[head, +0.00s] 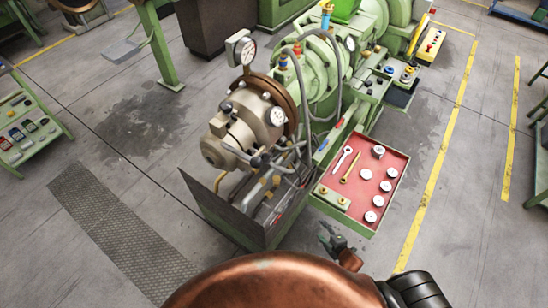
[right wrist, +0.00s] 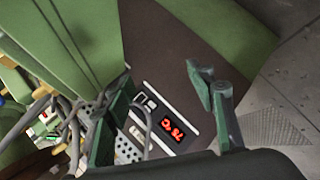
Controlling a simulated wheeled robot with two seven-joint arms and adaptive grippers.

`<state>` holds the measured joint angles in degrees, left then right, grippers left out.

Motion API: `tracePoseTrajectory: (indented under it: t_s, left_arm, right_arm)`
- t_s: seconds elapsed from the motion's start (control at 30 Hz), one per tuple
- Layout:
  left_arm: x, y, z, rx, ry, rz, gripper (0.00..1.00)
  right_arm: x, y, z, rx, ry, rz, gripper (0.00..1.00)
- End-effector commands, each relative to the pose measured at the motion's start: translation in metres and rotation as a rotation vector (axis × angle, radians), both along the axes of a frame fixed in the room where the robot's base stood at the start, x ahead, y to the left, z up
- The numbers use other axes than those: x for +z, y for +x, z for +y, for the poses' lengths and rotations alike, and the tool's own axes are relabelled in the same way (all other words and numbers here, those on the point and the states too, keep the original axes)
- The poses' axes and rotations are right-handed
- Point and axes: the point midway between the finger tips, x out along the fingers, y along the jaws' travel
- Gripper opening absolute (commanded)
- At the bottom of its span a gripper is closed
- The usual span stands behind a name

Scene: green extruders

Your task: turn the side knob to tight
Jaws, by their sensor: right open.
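The green extruder (head: 318,70) stands in the middle of the head view, with a beige round die head (head: 235,128) at its front. A dark-ended handle (head: 260,160) sticks out low on the die head's side. I cannot tell for sure which part is the side knob. My right gripper (head: 334,241) is small in the head view, in front of the red tray's near edge and apart from the machine. In the right wrist view its green fingers (right wrist: 165,90) are spread with nothing held between them. My left gripper is not in view.
A red tray (head: 352,210) holds tools and several round pieces. A dark-sided open box (head: 225,215) stands under the die head. The right wrist view shows a panel with a red display (right wrist: 171,128), green machine faces and grey cables (right wrist: 75,108).

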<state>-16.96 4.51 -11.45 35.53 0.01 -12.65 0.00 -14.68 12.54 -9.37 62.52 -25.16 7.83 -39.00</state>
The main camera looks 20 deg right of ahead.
Motion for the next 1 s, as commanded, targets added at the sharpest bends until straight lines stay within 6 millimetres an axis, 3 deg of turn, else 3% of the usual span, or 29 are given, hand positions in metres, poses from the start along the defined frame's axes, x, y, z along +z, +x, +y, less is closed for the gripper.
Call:
tracePoseTrajectory:
  t_s: [0.03,0.1,0.2,0.3,0.4,0.5,0.6,1.0]
  left_arm:
    - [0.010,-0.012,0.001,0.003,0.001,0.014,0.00]
    - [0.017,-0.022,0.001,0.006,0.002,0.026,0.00]
    - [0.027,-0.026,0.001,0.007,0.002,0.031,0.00]
    - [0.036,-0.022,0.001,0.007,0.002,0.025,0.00]
    - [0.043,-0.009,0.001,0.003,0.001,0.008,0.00]
    - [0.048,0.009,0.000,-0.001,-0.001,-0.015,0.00]
    - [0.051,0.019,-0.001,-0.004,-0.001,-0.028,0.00]
    - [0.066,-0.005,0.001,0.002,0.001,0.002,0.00]
  right_arm:
    - [0.057,0.036,0.006,0.123,-0.106,-0.117,0.50]
    - [0.130,0.074,0.022,0.300,-0.279,-0.280,0.50]
    - [0.231,0.109,0.052,0.526,-0.547,-0.511,0.50]
    - [0.318,0.122,0.086,0.708,-0.808,-0.721,0.50]
    - [0.381,0.121,0.116,0.838,-1.028,-0.888,0.50]
    - [0.419,0.115,0.136,0.918,-1.184,-1.000,0.50]
    - [0.436,0.113,0.148,0.954,-1.263,-1.057,0.50]
    - [0.440,0.156,0.184,0.960,-1.280,-1.068,0.50]
